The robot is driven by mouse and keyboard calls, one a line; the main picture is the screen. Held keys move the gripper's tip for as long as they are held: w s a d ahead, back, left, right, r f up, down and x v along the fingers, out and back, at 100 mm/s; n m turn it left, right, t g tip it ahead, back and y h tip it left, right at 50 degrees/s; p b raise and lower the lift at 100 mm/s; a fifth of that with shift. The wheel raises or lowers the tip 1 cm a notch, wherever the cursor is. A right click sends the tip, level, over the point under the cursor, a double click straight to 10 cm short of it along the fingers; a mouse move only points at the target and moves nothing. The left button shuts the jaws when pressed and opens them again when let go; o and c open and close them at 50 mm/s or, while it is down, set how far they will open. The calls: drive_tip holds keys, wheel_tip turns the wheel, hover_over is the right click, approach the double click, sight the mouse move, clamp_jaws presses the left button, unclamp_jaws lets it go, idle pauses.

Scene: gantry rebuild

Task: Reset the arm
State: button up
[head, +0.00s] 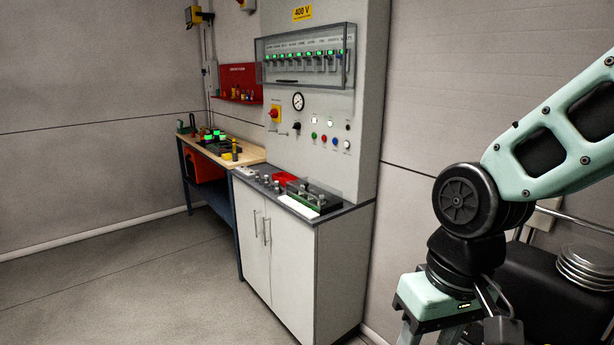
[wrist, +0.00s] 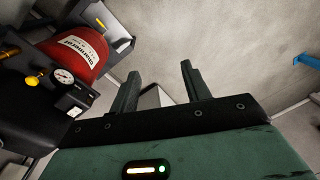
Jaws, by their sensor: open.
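In the wrist view my gripper (wrist: 160,82) is open, with two dark green fingers spread apart. Nothing is between the fingers. Beyond them are a grey wall and a pale surface that I cannot identify. A red cylinder (wrist: 76,50) with a white label and a round gauge lies to the left of the fingers, apart from them.
A grey control panel (head: 318,190) stands above a white cabinet (head: 283,262). A workbench (head: 236,154) with tools and a red board (head: 240,78) are further left. Stacked round plates (head: 588,265) sit at the far right. The floor (head: 130,285) at the left is clear.

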drive_tip(key=s+a+f+n, duration=0.1)
drive_tip(key=s+n, duration=0.3)
drive_tip(key=s, duration=0.4)
drive_tip(key=shift+s+f+n+h+b, duration=0.2)
drive_tip(key=shift+f+n+h+b, duration=0.15)
drive_tip(key=shift+n+h+b, duration=0.1)
drive_tip(key=shift+a, duration=0.1)
